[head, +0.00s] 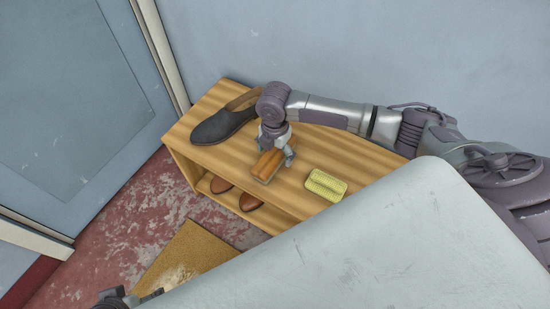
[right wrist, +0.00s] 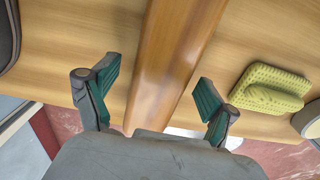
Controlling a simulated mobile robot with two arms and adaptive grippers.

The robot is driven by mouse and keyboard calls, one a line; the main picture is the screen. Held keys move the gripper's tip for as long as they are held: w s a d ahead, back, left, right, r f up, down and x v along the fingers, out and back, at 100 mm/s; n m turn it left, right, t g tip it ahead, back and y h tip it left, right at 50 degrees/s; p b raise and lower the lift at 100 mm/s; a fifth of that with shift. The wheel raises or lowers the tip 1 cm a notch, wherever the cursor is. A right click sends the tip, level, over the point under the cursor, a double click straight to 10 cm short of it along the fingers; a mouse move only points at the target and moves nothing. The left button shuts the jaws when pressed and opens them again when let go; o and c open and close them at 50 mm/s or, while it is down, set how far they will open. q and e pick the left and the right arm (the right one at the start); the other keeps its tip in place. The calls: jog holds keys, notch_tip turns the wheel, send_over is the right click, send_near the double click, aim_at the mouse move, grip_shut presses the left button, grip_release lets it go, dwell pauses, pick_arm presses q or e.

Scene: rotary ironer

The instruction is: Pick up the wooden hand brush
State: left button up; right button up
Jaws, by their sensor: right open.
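The wooden hand brush (head: 266,167) lies on top of the wooden shoe bench (head: 228,158). My right gripper (head: 275,150) is over the brush, pointing down, with its fingers open. In the right wrist view, the brown brush (right wrist: 170,60) runs between the two green-padded fingers of the right gripper (right wrist: 157,88). There is a visible gap on each side, and neither finger appears to touch it. Part of the brush is hidden by the gripper in the head view. A dark piece of my left gripper (head: 128,299) shows at the bottom edge; its fingers are not clear.
A dark shoe (head: 222,126) stands left of the brush on the bench. A yellow sponge-like block (head: 326,185) lies to the right. Brown shoes (head: 250,202) sit on the lower shelf. A wall is close behind, and a tan mat (head: 190,255) lies on the red floor.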

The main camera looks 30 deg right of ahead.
aim_at(275, 152)
jog(key=shift+f, duration=0.55)
pick_arm(q)
jog(key=shift+f, duration=0.2)
pick_arm(e)
jog(key=shift+r, duration=0.1)
jog(key=c, duration=1.4)
jog(key=shift+r, duration=0.45)
notch_tip(275, 152, up, 4)
jog(key=shift+f+p, duration=0.1)
jog(key=shift+p, duration=0.9)
pick_arm(q)
jog(key=s+p+x, duration=0.2)
jog(key=p+x, duration=0.1)
jog(key=x, duration=0.8)
jog(key=shift+f+g, duration=0.4)
pick_arm(e)
jog(key=shift+s+d+r, duration=1.05)
jog(key=shift+s+d, duration=0.25)
jog(key=shift+d, duration=0.15)
jog(key=shift+s+d+r, duration=1.05)
jog(key=shift+s+d, duration=0.2)
jog(key=shift+d, duration=0.25)
jog(key=shift+s+d+r, duration=1.05)
jog(key=shift+s+d, duration=0.25)
jog(key=shift+d, duration=0.15)
